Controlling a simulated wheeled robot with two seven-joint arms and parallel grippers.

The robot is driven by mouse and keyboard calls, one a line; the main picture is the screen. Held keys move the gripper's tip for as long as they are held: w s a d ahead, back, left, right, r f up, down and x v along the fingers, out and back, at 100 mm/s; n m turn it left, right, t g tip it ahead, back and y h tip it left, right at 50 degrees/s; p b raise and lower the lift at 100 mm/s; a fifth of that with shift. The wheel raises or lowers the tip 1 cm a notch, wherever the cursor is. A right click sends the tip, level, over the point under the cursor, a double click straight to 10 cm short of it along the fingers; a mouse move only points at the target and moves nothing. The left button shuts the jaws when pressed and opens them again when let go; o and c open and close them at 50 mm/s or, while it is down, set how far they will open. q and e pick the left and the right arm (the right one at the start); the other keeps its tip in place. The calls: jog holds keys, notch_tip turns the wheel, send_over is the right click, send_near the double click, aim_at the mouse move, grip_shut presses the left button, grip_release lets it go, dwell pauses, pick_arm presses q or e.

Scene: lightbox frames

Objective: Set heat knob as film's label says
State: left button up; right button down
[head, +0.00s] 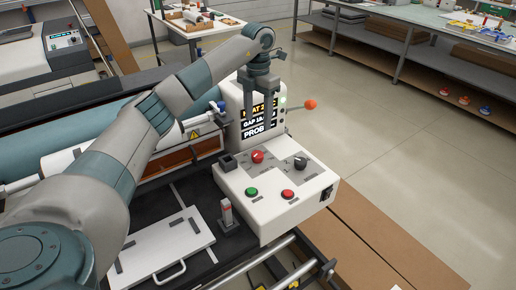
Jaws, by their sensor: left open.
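My left gripper (261,88) is open and points down in front of the top of the display panel (232,128). It hides part of the panel. The screen shows lines beginning HEAT, GAP and PROB; the heat value is partly covered. Below, the white control box (262,222) carries a red knob (257,156) and a black knob (300,162). I cannot read which one is for heat. The gripper is above and apart from both. A white film roll (75,157) lies at the left, partly behind my left arm; no readable label shows on it. My right gripper is not in view.
The control box also has a green button (251,192) and a red button (287,194). An orange ball-ended lever (310,104) sticks out right of the panel. A white plate with a handle (165,245) lies in front. Open floor is at the right.

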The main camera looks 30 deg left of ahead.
aim_at(258, 153)
pick_arm(q)
notch_tip(258, 153, down, 13)
jog(key=p, duration=0.4)
jog(key=shift+r+p, duration=0.15)
jog(key=shift+p, duration=0.15)
jog(key=shift+f, duration=0.65)
jog(key=c, duration=1.1)
